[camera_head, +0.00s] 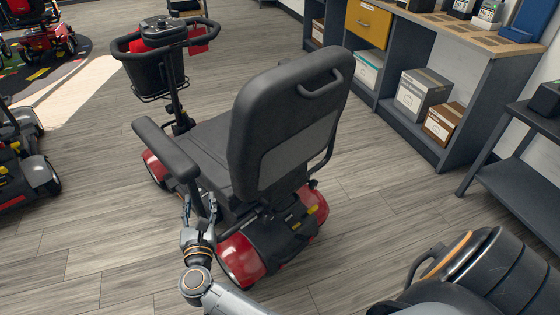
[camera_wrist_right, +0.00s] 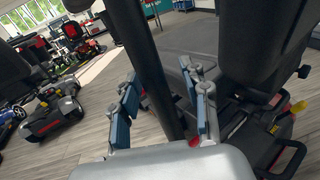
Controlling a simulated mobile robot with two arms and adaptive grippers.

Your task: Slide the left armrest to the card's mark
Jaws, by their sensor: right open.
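A red and black scooter stands in the middle of the head view with its seat back (camera_head: 285,125) toward me. Its left armrest (camera_head: 164,146) is a long dark pad on a dark upright post. My right gripper (camera_head: 200,207) is low beside the seat, at that post, with its fingers pointing up in the picture. In the right wrist view the dark post (camera_wrist_right: 152,75) shows between the two parted fingers of my right gripper (camera_wrist_right: 163,108). The fingers look open; I cannot tell if either touches the post. No card is discernible. My left gripper is out of view.
A grey shelf unit (camera_head: 440,150) with boxes (camera_head: 420,92) stands at the right, and a dark side table (camera_head: 525,185) is nearer. Another scooter (camera_head: 22,165) is at the left edge. Wood floor (camera_head: 95,210) is clear left of the middle scooter.

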